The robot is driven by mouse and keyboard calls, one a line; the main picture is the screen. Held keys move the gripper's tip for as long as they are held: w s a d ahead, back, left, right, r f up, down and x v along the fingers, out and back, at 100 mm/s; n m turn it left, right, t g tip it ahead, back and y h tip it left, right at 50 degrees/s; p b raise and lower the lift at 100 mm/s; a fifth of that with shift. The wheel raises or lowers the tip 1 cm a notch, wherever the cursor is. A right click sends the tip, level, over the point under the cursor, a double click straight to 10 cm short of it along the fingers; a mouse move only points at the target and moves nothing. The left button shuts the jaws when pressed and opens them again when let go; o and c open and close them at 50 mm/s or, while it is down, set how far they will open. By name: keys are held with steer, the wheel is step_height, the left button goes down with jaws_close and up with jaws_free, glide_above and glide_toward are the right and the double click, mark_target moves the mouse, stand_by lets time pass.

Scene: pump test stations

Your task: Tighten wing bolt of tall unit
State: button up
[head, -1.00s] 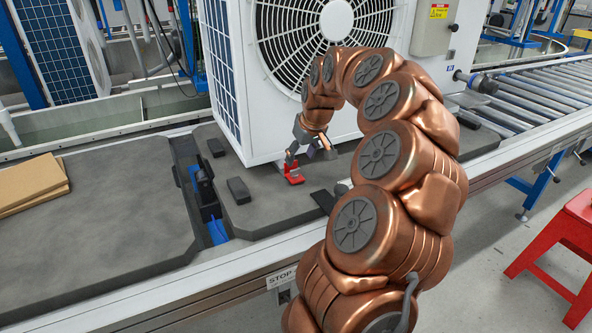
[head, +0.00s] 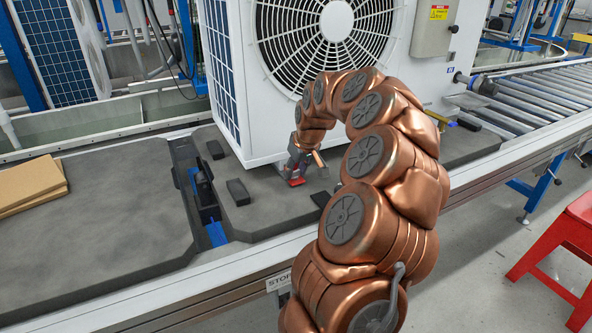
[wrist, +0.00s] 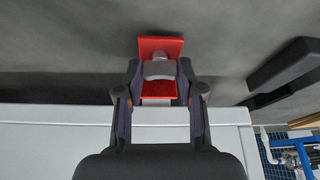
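The tall unit (head: 410,72) is a white cabinet with a round fan grille, upright on the dark grey pallet. A small red clamp (head: 297,182) sits at its lower front edge; the red clamp also shows in the wrist view (wrist: 160,46). A light grey wing bolt (wrist: 159,69) is on the clamp. My gripper (head: 298,170) is down at the clamp. In the wrist view, my gripper (wrist: 159,72) has one fingertip on each side of the wing bolt, with narrow gaps. It looks open. The bolt's lower part is hidden.
Black blocks (head: 238,191) lie on the pallet left of the clamp. A second pallet (head: 100,225) with brown cardboard (head: 30,183) is at left. A roller conveyor (head: 540,90) is at right, and a red stool (head: 560,235) stands on the floor.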

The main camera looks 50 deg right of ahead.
jaws_close()
steer(key=shift+f+m+h+b, duration=0.1)
steer(key=shift+m+h+b, duration=0.25)
steer(key=shift+m, duration=0.35)
steer(key=o, duration=0.5)
jaws_free()
steer(key=shift+o, duration=0.2)
steer(key=v, duration=1.2)
